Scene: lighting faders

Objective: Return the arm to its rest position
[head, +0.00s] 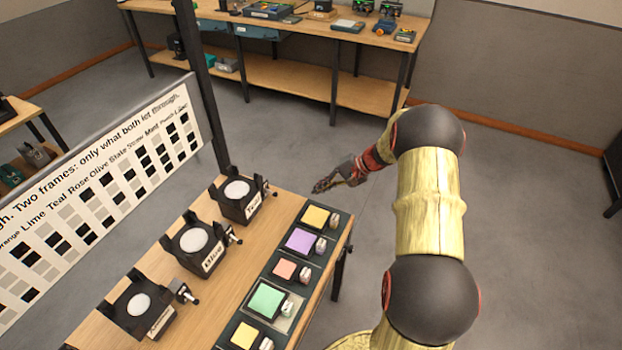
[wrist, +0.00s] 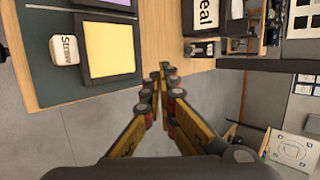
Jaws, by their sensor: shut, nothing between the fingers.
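My gripper (head: 340,181) is in the head view at the end of my raised, bent arm, over the floor just beyond the far right corner of the wooden table (head: 215,320). It points left and is apart from the table. In the wrist view my gripper (wrist: 161,84) has its fingertips together, with nothing between them. The yellow square (wrist: 110,48) and a white block marked "Straw" (wrist: 64,50) show to its left in that view.
Lamps with round white discs (head: 237,191) stand in a row on the table, beside a dark tray of coloured squares (head: 300,240). A chart board (head: 100,190) and dark post (head: 200,80) stand at the left. A workbench (head: 290,75) is behind. Open floor lies right of the table.

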